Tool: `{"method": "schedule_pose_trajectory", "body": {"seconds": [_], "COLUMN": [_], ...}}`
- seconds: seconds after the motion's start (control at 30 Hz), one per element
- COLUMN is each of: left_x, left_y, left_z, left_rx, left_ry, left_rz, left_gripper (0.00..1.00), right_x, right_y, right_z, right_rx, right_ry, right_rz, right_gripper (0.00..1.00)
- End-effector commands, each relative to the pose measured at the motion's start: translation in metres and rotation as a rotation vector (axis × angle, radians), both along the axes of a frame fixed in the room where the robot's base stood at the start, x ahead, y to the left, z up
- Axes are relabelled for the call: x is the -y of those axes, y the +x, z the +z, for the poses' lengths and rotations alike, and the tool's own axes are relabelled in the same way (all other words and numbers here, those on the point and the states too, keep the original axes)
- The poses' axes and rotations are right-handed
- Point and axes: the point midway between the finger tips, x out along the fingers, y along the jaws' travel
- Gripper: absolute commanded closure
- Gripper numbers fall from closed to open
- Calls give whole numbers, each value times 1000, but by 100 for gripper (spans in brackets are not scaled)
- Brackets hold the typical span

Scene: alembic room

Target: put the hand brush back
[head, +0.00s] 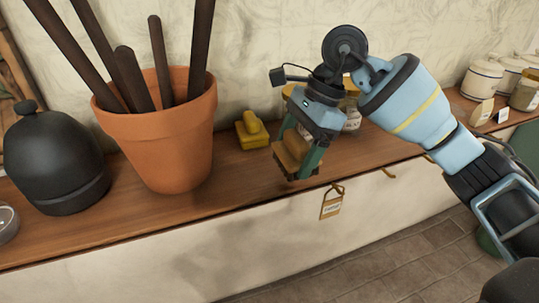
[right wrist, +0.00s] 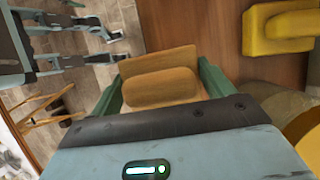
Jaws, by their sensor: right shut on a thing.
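My right gripper (head: 302,166) is shut on the hand brush (head: 292,146), a tan wooden block with a flat board. The gripper points down near the front edge of the wooden shelf (head: 225,205). In the right wrist view, the brush (right wrist: 160,88) sits between the two green fingers of the gripper (right wrist: 160,92). Any bristles are hidden, and I cannot tell whether the brush touches the shelf. My left gripper is not in view.
A yellow block with a raised grip (head: 252,132) lies behind the brush. A terracotta pot (head: 165,140) with dark sticks and a black rounded vessel (head: 55,160) stand left. Glass jars stand behind my gripper. A tag (head: 331,203) hangs at the front edge. White canisters (head: 482,80) stand right.

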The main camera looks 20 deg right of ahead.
Motion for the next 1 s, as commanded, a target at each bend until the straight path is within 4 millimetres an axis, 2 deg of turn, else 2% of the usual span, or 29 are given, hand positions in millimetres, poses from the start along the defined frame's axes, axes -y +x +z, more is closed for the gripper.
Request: {"method": "schedule_pose_trajectory", "body": {"seconds": [0.03, 0.13, 0.3, 0.63, 0.83, 1.0], "left_x": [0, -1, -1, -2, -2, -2], "left_y": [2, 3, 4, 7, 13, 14], "left_z": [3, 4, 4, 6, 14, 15], "left_rx": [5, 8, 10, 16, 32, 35], "left_ry": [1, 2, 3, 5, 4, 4], "left_rz": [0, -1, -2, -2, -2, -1], "left_gripper": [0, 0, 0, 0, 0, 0], "right_x": [-10, -23, -33, -40, -40, -40], "right_y": [8, 21, 33, 40, 39, 40], "right_z": [2, 0, -4, -5, -32, -40], "right_rx": [2, 2, 0, 1, 0, 3], "right_ry": [2, 2, 1, 0, -1, 1], "right_rz": [1, 1, 0, 1, 0, 0], "right_gripper": [41, 41, 41, 41, 41, 41]}}
